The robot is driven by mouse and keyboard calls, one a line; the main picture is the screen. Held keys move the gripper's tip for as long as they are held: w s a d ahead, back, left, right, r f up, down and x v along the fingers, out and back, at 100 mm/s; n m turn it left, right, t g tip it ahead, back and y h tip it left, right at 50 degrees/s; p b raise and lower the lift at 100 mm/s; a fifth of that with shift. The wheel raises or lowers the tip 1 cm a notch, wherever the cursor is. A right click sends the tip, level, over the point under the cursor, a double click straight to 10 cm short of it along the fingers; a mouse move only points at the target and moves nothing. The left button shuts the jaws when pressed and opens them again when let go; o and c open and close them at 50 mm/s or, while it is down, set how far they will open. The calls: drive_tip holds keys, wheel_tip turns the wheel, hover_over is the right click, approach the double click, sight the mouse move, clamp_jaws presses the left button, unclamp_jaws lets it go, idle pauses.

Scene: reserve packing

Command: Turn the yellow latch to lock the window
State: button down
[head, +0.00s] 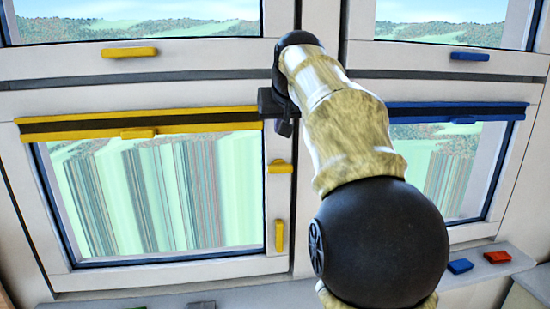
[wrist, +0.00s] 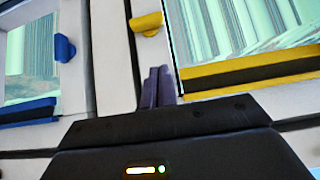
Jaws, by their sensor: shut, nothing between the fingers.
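The left lower window has yellow fittings. On its right stile are two small yellow pieces: an upper latch-like piece (head: 280,167) lying crosswise and a lower upright piece (head: 278,236). I cannot tell for sure which is the latch. A yellow piece (wrist: 146,23) shows beyond my fingertips in the wrist view, apparently the upper one. My gripper (wrist: 157,72) is shut and empty, its fingers pointing towards the frame and apart from that piece. In the head view my gripper (head: 284,128) is mostly hidden by my arm, just above the upper yellow piece.
A yellow-edged rail (head: 70,135) tops the left window and a blue rail (head: 460,107) the right one. A blue piece (wrist: 64,48) sits on the neighbouring frame. Blue (head: 460,266) and red (head: 497,257) blocks lie on the sill. My arm hides the middle.

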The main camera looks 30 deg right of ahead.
drive_tip(key=p, duration=0.3)
hover_over(274, 165)
drive_tip(key=s+a, duration=0.1)
drive_tip(key=s, duration=0.2)
wheel_tip(274, 165, down, 7)
drive_tip(key=shift+a+r, duration=0.1)
wheel_tip(274, 165, down, 3)
drive_tip(key=shift+f, duration=0.7)
drive_tip(key=shift+w+h, duration=0.2)
drive_tip(key=shift+h, duration=0.1)
